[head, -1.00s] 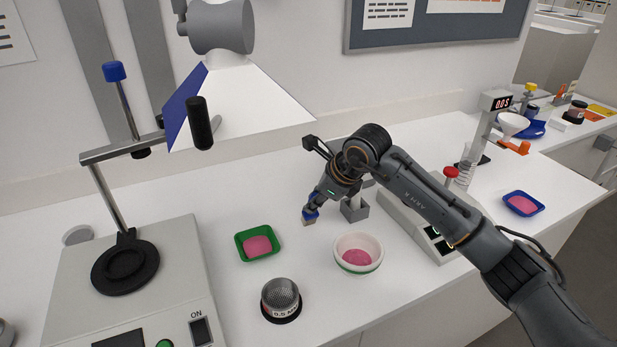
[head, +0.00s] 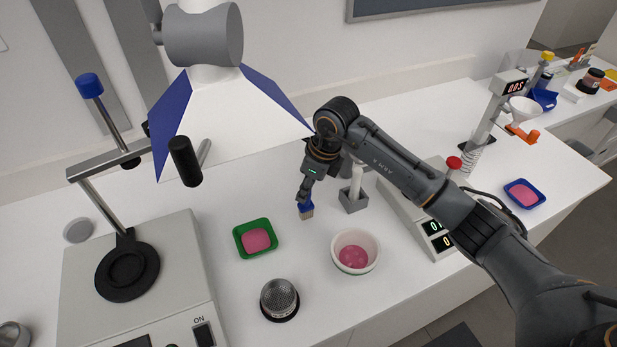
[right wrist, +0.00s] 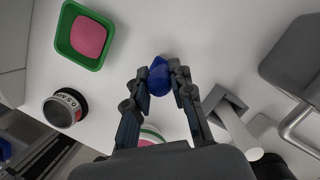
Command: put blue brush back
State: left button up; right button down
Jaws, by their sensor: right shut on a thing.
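The blue brush (head: 306,207) is in my right gripper (head: 306,193), with its pale bristles pointing down, close to the white bench top; I cannot tell if they touch it. In the right wrist view the fingers (right wrist: 160,82) close around the blue part of the brush (right wrist: 163,70). A grey block-shaped stand (head: 353,203) with an upright pale post is just right of the brush, apart from it. It also shows in the right wrist view (right wrist: 230,110), to the right of the fingers. My left gripper is not in view.
A green tray with pink powder (head: 270,247) is left of the brush. A white bowl with pink powder (head: 372,240) and a round sieve (head: 280,299) stand in front. A balance (head: 425,225) is right. A lamp-like hood (head: 225,120) hangs at upper left.

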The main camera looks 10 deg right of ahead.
jog(key=shift+s+r, duration=0.1)
jog(key=shift+s, duration=0.2)
jog(key=shift+f, duration=0.2)
jog(key=c, duration=1.3)
grip_release()
jog(key=shift+w+a, duration=0.1)
jog(key=shift+w, duration=0.05)
jog(key=shift+c, duration=0.2)
jog(key=shift+o, duration=0.9)
jog(key=shift+r, duration=0.55)
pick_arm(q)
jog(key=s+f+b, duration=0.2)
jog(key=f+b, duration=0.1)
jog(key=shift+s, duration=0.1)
pick_arm(e)
jog(key=v, duration=1.1)
jog(key=shift+d+r, duration=0.15)
jog(key=shift+d, duration=0.1)
